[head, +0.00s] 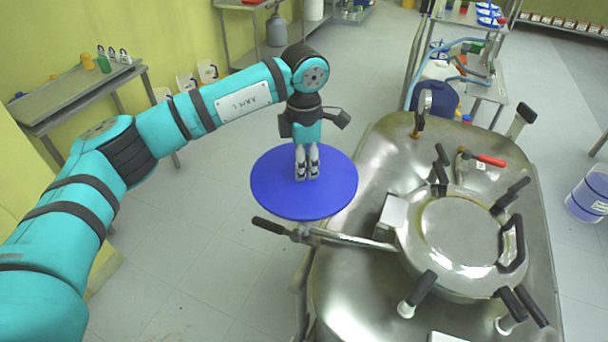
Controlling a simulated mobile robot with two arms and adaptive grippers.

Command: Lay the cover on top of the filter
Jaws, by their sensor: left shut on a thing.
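A flat round blue disc, which looks like the cover (304,202), hangs level in the air left of the steel vessel. My left gripper (306,176) points down from above and is shut on the disc near its middle. Its fingers hide the spot where they hold it. I cannot tell for sure which thing is the filter. A blue round vessel (446,102) stands behind the steel vessel, partly hidden by it and by a post. My right gripper is not in view.
The big steel vessel (350,290) has a round hatch (459,233) with black-handled clamps and a long lever beside the disc. A red-handled valve (491,160) sits on top. A side table (75,95) stands at left and a blue bucket (590,193) at right. Open floor lies left.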

